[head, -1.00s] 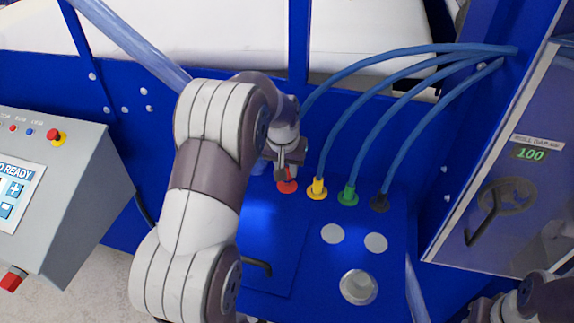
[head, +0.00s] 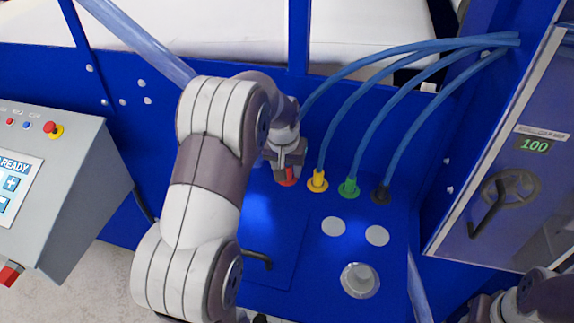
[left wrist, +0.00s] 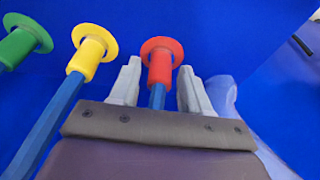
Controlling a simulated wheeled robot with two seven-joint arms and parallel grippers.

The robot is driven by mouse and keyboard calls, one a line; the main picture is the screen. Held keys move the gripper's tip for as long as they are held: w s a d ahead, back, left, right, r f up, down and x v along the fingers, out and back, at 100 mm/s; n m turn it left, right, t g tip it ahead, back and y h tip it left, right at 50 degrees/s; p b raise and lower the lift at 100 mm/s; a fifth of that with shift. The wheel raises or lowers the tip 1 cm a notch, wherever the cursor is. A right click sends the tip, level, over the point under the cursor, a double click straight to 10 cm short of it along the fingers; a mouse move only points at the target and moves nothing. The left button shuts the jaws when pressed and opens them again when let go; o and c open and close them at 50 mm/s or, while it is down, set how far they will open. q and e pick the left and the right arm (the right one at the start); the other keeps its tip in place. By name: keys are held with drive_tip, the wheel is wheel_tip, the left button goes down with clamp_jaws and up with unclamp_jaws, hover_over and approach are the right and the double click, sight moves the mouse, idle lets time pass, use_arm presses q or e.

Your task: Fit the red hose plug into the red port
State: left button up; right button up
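The red hose plug (left wrist: 160,68) sits upright against the red port (left wrist: 172,45) in the left wrist view, much like the yellow and green plugs beside it. Its blue hose runs back between my fingers. My left gripper (left wrist: 160,88) is open around the plug and hose, with a visible gap on both sides. In the head view my left gripper (head: 286,168) is over the red port, and only a little red of the plug (head: 288,177) shows. My right gripper (head: 482,308) is partly in view at the lower right corner; its fingers are unclear.
A grey control box (head: 75,200) is at the left. A dark handle (head: 258,260) and a grey door with a crank (head: 508,195) are nearby.

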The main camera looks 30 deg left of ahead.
use_arm(q)
drive_tip(key=b+v, duration=0.1)
drive_tip(key=v, duration=1.1)
drive_tip(key=shift+r, duration=0.4)
drive_tip(key=shift+s+d+f, duration=0.1)
